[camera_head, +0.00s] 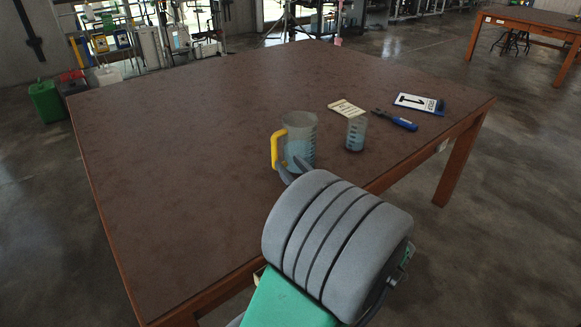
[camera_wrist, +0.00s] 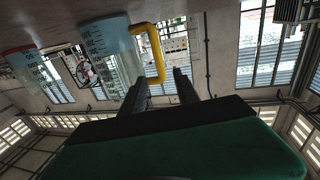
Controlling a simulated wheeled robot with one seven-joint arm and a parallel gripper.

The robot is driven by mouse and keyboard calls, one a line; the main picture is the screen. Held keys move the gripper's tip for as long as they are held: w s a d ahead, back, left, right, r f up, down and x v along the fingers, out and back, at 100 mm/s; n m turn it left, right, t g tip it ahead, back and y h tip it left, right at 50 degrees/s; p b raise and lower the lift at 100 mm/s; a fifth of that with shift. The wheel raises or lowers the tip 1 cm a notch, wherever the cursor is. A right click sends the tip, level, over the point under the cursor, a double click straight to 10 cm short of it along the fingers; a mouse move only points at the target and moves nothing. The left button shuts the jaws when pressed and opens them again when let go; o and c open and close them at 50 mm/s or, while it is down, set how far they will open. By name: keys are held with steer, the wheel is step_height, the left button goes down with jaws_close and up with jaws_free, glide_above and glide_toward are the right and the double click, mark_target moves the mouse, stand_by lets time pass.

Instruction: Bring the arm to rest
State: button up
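My gripper (camera_wrist: 160,80) is open, its two dark fingers apart with nothing clasped between them in the wrist view. In the head view its fingertips (camera_head: 294,172) show just in front of the jug, partly hidden by my arm. The clear measuring jug (camera_head: 302,135) with a yellow handle (camera_head: 275,150) stands upright near the table's front edge. In the wrist view, which is upside down, the jug (camera_wrist: 105,45) is at upper left and its handle (camera_wrist: 158,50) lies beyond the gap between the fingers. I cannot tell whether the fingers touch it.
The brown table (camera_head: 190,140) is clear on its left side.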

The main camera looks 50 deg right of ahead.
steer(key=w+a+n+g+y+p, duration=0.2)
steer(key=w+a+n+y+p, duration=0.25)
steer(key=a, duration=0.55)
steer(key=w+a+n+g+y+p, duration=0.1)
steer(key=w+a+g+y+p, duration=0.3)
steer(key=w+a, duration=0.4)
steer(key=s+a+r+g+p, duration=0.3)
steer(key=s+a+r+p, duration=0.2)
steer(key=a, duration=0.4)
steer(key=s+a+r+g+p, duration=0.4)
steer(key=s+a+r+p, duration=0.2)
steer(key=a+p, duration=0.1)
steer(key=shift+a+h+p, duration=0.35)
steer(key=shift+a+h, duration=0.1)
steer(key=shift+a, duration=0.45)
steer(key=shift+s+m, duration=0.1)
steer(key=shift+m, duration=0.15)
